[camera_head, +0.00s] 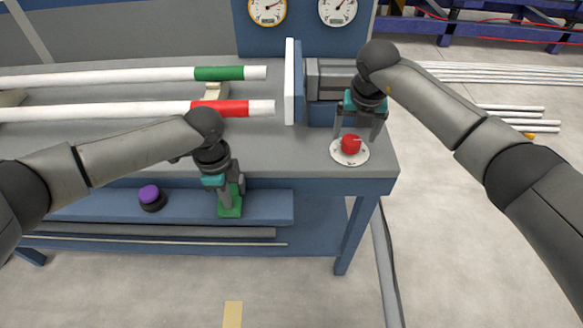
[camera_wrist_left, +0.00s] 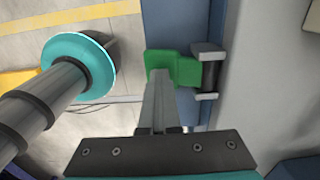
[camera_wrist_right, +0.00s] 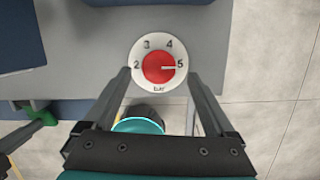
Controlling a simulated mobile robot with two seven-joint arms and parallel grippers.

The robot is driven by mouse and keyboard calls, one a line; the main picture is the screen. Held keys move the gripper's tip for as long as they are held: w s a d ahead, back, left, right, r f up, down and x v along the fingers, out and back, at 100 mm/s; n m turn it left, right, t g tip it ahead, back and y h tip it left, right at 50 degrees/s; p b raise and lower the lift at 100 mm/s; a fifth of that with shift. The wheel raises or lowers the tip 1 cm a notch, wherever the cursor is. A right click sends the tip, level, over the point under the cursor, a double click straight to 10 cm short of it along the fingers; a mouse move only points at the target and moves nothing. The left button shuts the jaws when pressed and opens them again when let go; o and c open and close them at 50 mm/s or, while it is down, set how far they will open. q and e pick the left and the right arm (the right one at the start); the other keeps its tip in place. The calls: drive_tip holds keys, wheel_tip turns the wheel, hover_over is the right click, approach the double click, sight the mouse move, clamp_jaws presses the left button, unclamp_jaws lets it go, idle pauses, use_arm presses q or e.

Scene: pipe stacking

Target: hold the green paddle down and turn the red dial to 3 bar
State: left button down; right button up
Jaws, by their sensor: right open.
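The red dial (camera_head: 351,145) sits on a white round scale plate at the bench's right front corner. In the right wrist view the dial (camera_wrist_right: 158,68) has its white pointer line towards the 5; the marks 2, 3, 4 and 5 are readable. My right gripper (camera_head: 357,137) is open above it, with one finger to each side. The green paddle (camera_head: 231,208) is at the bench's front, below the top. My left gripper (camera_head: 230,195) is shut, its tips at the paddle. In the left wrist view the fingers reach the paddle's (camera_wrist_left: 178,68) face; whether it is pressed is unclear.
Two round gauges (camera_head: 267,9) stand on a panel at the back. White pipes with a green band (camera_head: 219,73) and a red band (camera_head: 220,108) lie on the bench (camera_head: 120,133). A purple-topped knob (camera_head: 150,195) sits left of the paddle. Several pipes lie on the floor at right.

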sight(352, 141)
drive_tip(key=m+h, duration=0.1)
drive_tip(key=m, duration=0.3)
drive_tip(key=shift+m, duration=0.3)
drive_tip(key=shift+a+x, duration=0.1)
drive_tip(key=shift+x, duration=1.1)
drive_tip(key=shift+a+x, duration=0.15)
drive_tip(key=shift+x, duration=1.05)
drive_tip(key=shift+f, duration=0.2)
